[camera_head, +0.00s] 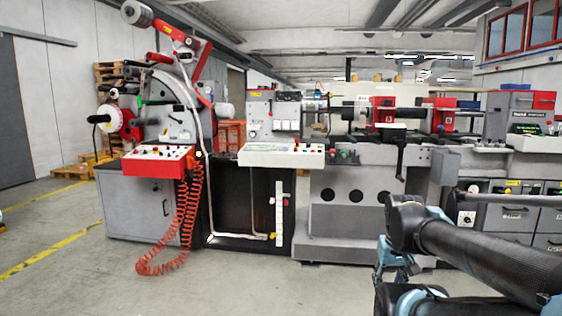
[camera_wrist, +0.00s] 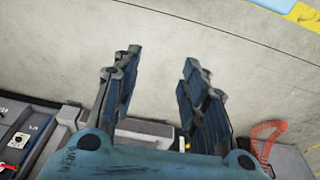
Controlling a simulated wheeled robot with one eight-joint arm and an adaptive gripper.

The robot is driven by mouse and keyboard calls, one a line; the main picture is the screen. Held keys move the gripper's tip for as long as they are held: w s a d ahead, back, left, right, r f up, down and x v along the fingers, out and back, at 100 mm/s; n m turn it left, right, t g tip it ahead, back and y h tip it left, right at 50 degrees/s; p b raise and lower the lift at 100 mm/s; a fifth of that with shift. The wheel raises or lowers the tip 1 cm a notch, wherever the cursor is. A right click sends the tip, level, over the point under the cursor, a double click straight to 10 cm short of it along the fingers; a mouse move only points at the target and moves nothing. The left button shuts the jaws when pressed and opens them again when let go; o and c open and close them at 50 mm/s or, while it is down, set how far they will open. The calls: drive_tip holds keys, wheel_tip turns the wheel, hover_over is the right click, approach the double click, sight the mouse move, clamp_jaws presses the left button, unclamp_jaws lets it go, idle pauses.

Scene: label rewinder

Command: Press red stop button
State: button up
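The label rewinder machine stands across the head view. Its left red-fronted control panel (camera_head: 157,161) carries a row of small buttons, some red. A white control panel (camera_head: 281,155) in the middle also carries small buttons. Which one is the red stop button is too small to tell. My gripper (camera_wrist: 162,58) shows its two blue fingers spread apart with nothing between them, over bare concrete floor in the wrist view. In the head view my dark arm comes in at lower right, in front of the machine, and the gripper is partly hidden. It is well apart from both panels.
A red coiled hose (camera_head: 187,215) hangs from the left panel to the floor, and it also shows in the wrist view (camera_wrist: 263,142). Grey cabinets (camera_head: 508,215) stand at the right. The concrete floor (camera_head: 228,285) in front is clear, with yellow lines at left.

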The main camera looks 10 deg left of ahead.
clamp_jaws()
idle(1.1)
